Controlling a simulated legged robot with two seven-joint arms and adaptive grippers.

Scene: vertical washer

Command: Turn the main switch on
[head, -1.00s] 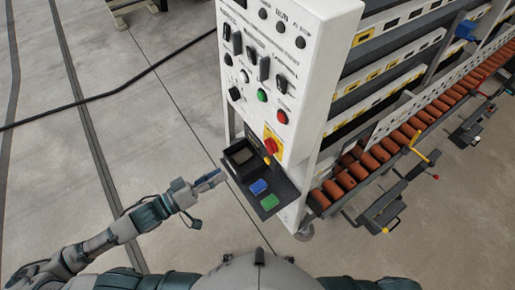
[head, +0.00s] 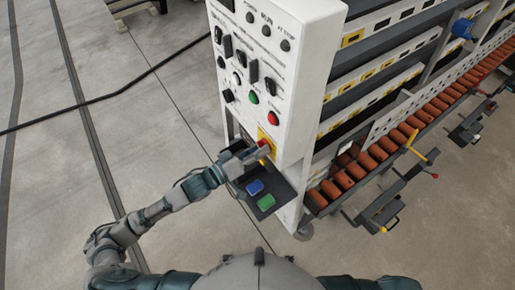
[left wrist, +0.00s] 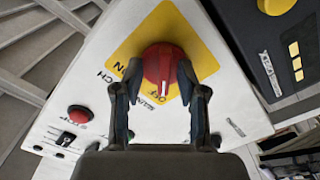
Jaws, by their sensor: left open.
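The main switch (left wrist: 163,66) is a red rotary knob on a yellow plate (left wrist: 190,30), with "MAIN" and "OFF" lettering beside it in the left wrist view. In the head view the yellow plate (head: 267,137) is low on the white control panel (head: 275,70), and my left gripper partly covers the knob. My left gripper (left wrist: 160,82) is open, with one finger on each side of the red knob. I cannot tell whether the fingers touch it. My right gripper is not in view.
Other buttons, including a red one (head: 245,118), sit above the switch. A roller conveyor (head: 375,155) stands to the right.

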